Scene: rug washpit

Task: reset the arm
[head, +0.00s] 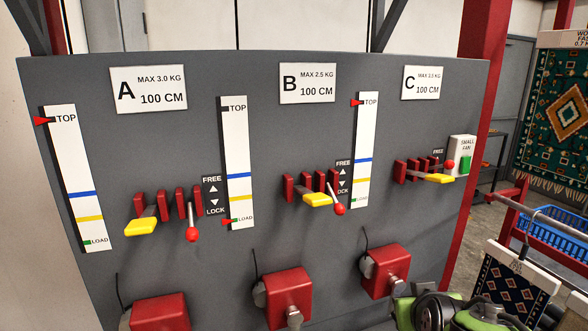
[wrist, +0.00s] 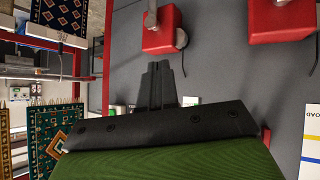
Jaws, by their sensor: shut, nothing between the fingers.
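My gripper (wrist: 158,85) shows in the wrist view as two dark fingers pressed together, with nothing between them. It points toward the grey panel and the red boxes. In the head view, green and dark parts of my arm (head: 440,312) show at the lower right; the fingertips cannot be made out there. The grey panel (head: 240,260) carries stations A (head: 126,91), B (head: 290,83) and C (head: 409,83). The red-ball levers of A (head: 192,234) and B (head: 339,209) hang low near LOCK. C's red ball (head: 449,165) is raised near FREE.
Red boxes (head: 289,297) jut from the panel's lower part. Yellow handles (head: 317,200) stick out above them. A blue basket (head: 556,233), a red rail (head: 528,216), a hanging green rug (head: 556,115) and a small rug sample (head: 508,293) stand at the right.

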